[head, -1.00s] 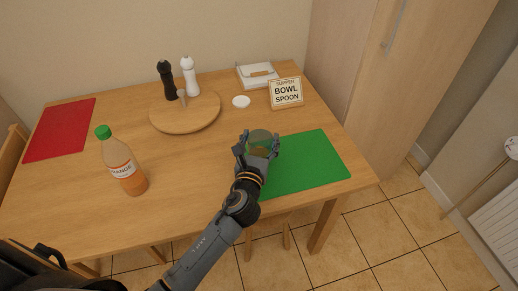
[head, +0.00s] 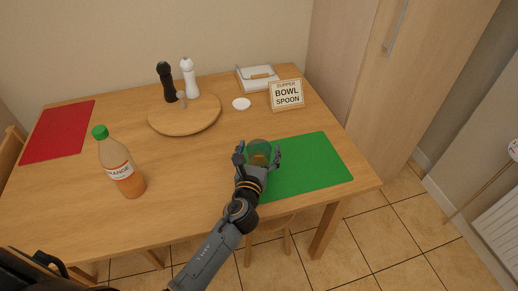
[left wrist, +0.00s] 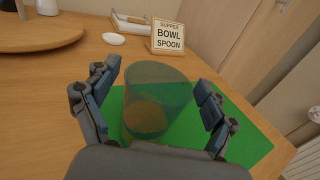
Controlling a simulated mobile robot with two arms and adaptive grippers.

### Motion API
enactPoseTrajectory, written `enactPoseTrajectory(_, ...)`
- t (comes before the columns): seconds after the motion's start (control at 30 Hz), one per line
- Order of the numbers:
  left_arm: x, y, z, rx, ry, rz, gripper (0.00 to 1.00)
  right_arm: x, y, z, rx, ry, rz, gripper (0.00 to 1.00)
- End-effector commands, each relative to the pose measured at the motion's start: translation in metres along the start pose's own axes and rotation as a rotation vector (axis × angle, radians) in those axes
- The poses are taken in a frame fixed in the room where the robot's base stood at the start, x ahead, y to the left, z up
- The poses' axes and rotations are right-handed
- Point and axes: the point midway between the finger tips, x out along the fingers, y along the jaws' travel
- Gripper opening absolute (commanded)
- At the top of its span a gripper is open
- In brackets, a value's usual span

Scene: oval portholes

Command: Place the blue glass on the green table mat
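The blue glass (head: 259,147), see-through and teal-tinted, is at the left edge of the green table mat (head: 310,168). In the left wrist view the glass (left wrist: 157,95) is between my fingers, with the green mat (left wrist: 240,145) behind and to its right. Its lower part shows brownish, and I cannot tell whether its base rests wholly on the mat. My left gripper (head: 257,158) is around the glass with its fingers spread. In the left wrist view the fingers (left wrist: 158,92) show gaps on both sides of the glass. My right gripper is not in view.
An orange juice bottle (head: 121,168) stands left on the wooden table (head: 190,170). A red mat (head: 60,132), a round board (head: 185,117) with dark and white mills, a white dish (head: 241,104), a sign (head: 287,95) and a white box (head: 258,78) lie farther back.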

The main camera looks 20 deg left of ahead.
Motion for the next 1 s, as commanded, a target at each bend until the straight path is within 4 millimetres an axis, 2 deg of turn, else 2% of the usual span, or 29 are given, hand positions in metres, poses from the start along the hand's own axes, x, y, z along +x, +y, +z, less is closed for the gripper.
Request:
enactPoseTrajectory(0.37,0.000,0.000,0.004,0.000,0.000,0.000,0.90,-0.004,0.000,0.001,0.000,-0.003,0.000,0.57)
enactPoseTrajectory(0.43,-0.007,0.000,0.002,0.001,0.002,-0.001,0.90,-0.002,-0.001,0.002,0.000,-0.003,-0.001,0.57)
enactPoseTrajectory(0.57,-0.029,0.000,0.001,0.001,0.002,-0.002,0.90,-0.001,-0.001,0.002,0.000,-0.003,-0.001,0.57)
enactPoseTrajectory(0.8,-0.082,0.000,0.000,0.001,0.002,-0.002,0.90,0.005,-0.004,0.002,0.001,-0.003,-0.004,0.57)
enactPoseTrajectory(1.0,-0.111,0.000,0.001,0.000,0.001,0.000,0.90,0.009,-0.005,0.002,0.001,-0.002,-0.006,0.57)
